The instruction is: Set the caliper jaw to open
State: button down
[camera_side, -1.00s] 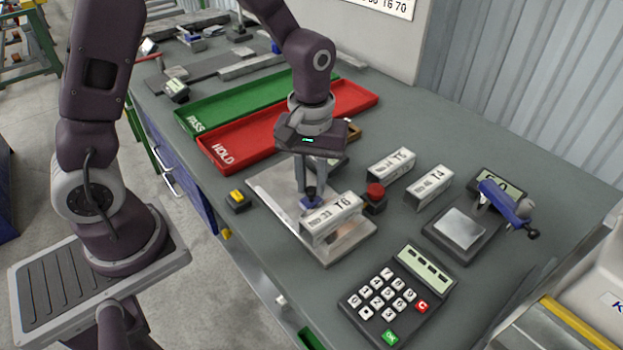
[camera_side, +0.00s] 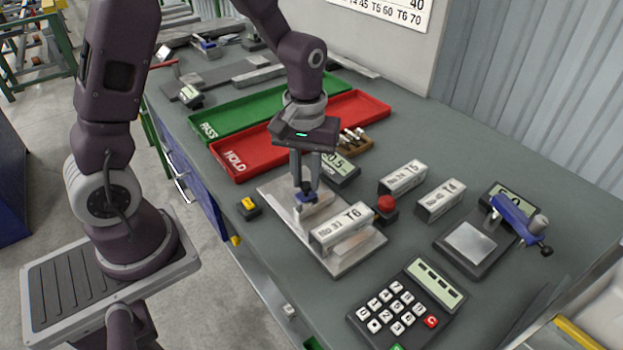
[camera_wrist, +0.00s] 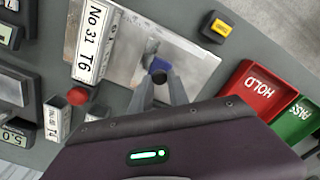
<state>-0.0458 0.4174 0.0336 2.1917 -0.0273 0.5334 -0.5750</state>
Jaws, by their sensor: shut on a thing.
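The caliper is a bare metal plate (camera_side: 350,262) with a small blue jaw piece (camera_side: 308,197) on it. My gripper (camera_side: 306,184) points down and is shut on this piece. In the wrist view the blue piece (camera_wrist: 158,65) and its dark knob sit at my fingertips (camera_wrist: 160,84). A white block marked T6 (camera_side: 343,230) stands on the plate, and a gap shows between it and the blue piece. The block also shows in the wrist view (camera_wrist: 95,42). My fingers partly hide the jaw.
A red button (camera_side: 387,205) and blocks marked T5 (camera_side: 403,178) and T4 (camera_side: 441,200) stand to the right. A keypad (camera_side: 408,302) is in front. A yellow-topped button (camera_side: 249,207) is left. The red HOLD tray (camera_side: 243,165) and green PASS tray (camera_side: 225,118) lie behind.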

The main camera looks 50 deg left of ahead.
aim_at(306, 184)
jog(key=c, duration=1.3)
grip_release()
jog(key=shift+o, duration=0.2)
notch_tip(306, 184, up, 7)
jog(key=shift+r, duration=0.1)
jog(key=shift+r, duration=0.1)
jog(key=s+d+r+m+t, duration=0.2)
jog(key=s+r+m+t, duration=0.3)
jog(key=s+r, duration=0.5)
jog(key=s+m, duration=0.2)
jog(key=s, duration=0.4)
jog(key=shift+s+m+t, duration=0.3)
jog(key=shift+m, duration=0.1)
